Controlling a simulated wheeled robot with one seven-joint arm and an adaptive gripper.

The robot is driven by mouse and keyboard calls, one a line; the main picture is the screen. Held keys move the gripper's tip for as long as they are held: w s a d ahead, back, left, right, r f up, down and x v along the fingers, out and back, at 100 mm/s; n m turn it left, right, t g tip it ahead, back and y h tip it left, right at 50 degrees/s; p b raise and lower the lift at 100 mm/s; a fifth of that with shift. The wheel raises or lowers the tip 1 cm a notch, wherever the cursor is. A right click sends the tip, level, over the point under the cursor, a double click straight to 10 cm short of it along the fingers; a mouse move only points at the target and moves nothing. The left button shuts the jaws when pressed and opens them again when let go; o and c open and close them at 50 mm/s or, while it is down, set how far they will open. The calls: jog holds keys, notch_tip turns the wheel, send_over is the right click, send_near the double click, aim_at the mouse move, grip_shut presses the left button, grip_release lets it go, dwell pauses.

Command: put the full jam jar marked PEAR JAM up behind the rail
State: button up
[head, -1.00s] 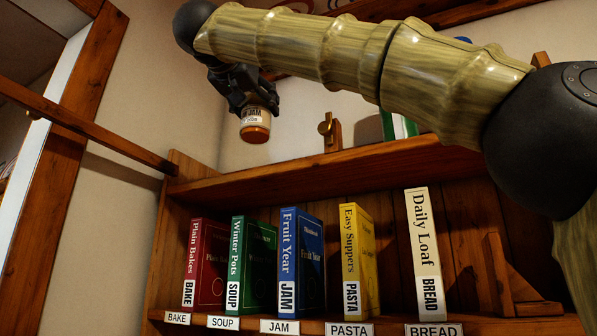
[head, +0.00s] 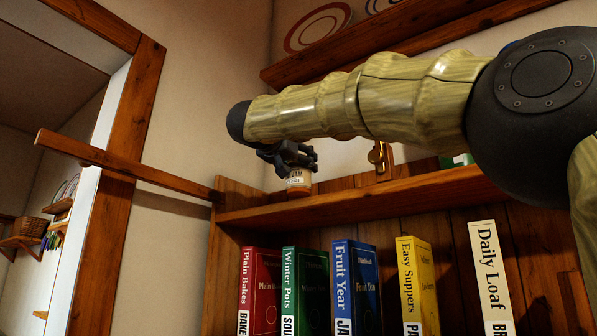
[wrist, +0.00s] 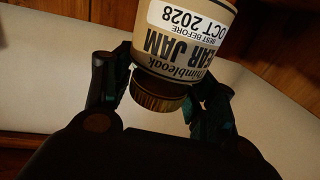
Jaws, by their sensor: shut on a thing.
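My gripper (head: 290,158) is shut on the jam jar (head: 299,185) and holds it upright from above. The jar has a pale label and an amber base. In the wrist view the jar (wrist: 185,50) appears upside down, its lid (wrist: 158,95) between the fingers (wrist: 160,95); the label reads "Thimbleoak", partly cut "PEAR JAM" and "OCT 2028". In the head view the jar is just above the left part of the bookcase's top board (head: 400,196); I cannot tell whether it touches. A wooden bar (head: 125,168) runs from the left towards the bookcase corner.
A higher shelf (head: 400,42) with ringed plates (head: 318,28) is on the back wall. A brass-coloured fitting (head: 380,158) and a green-and-white item (head: 457,160) are behind the top board. Several books, including a blue one (head: 356,285), stand below. A doorway opens at left.

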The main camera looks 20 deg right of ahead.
aim_at(299, 196)
jog(key=shift+w+d+f, duration=0.2)
jog(key=shift+w+f, duration=0.05)
jog(key=shift+w, duration=0.15)
jog(key=shift+s+a+f, duration=0.1)
jog(key=shift+s+f, duration=0.05)
jog(key=shift+f, duration=0.45)
jog(key=shift+s+f, duration=0.15)
jog(key=shift+f, duration=0.4)
jog(key=shift+w+f, duration=0.2)
jog(key=shift+f, duration=0.2)
jog(key=shift+s+f, duration=0.1)
jog(key=o, duration=1.3)
jog(key=shift+c, duration=0.2)
